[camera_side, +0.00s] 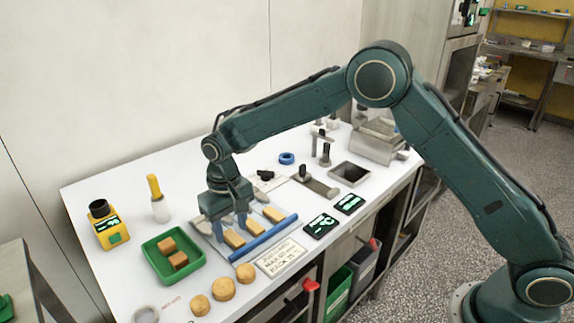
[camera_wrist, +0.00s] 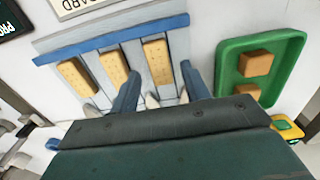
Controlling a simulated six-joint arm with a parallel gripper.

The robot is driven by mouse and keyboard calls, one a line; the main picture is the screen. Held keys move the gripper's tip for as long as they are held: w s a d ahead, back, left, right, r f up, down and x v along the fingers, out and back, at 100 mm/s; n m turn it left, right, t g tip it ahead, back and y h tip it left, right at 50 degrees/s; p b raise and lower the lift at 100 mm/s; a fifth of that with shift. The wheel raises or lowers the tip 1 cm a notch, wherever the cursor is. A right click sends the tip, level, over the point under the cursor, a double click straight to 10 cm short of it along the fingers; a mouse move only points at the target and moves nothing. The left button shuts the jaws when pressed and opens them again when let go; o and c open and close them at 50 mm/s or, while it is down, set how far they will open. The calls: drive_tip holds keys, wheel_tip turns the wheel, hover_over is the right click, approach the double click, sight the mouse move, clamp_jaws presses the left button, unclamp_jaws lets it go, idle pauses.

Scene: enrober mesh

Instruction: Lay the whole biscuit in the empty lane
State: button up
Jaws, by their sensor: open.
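Three pale rectangular biscuits lie side by side on the grey mesh (camera_side: 203,226), against a blue bar (camera_side: 263,239). The right one in the side view (camera_side: 274,214) and the middle one (camera_side: 255,226) are clear of my fingers. The biscuit nearest the green tray (camera_side: 234,239) shows between my fingers in the wrist view (camera_wrist: 157,61). My gripper (camera_side: 232,222) is open, pointing down over the mesh, and its blue fingers also show in the wrist view (camera_wrist: 160,88). I cannot tell whether they touch this biscuit.
A green tray (camera_side: 148,253) with two brown blocks stands left of the mesh. Several round biscuits (camera_side: 222,289) and a sign (camera_side: 281,257) lie in front. Dark displays (camera_side: 320,225) are at the right.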

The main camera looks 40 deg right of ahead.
sight(234, 235)
wheel_tip(234, 235, up, 11)
drive_tip(key=shift+f, duration=0.15)
idle(0.4)
idle(0.5)
drive_tip(key=s+d+r+t, duration=0.3)
drive_tip(key=s+d+r, duration=0.95)
drive_tip(key=s, duration=0.25)
drive_tip(key=s+d+f+t, duration=0.1)
drive_tip(key=s+d, duration=0.2)
drive_tip(key=s, duration=0.6)
drive_tip(key=s+d+f+t, duration=0.1)
drive_tip(key=s+d, duration=0.2)
drive_tip(key=s, duration=0.6)
drive_tip(key=shift+s+d+t, duration=0.25)
drive_tip(key=shift+s+t, duration=0.05)
drive_tip(key=shift+s, duration=0.1)
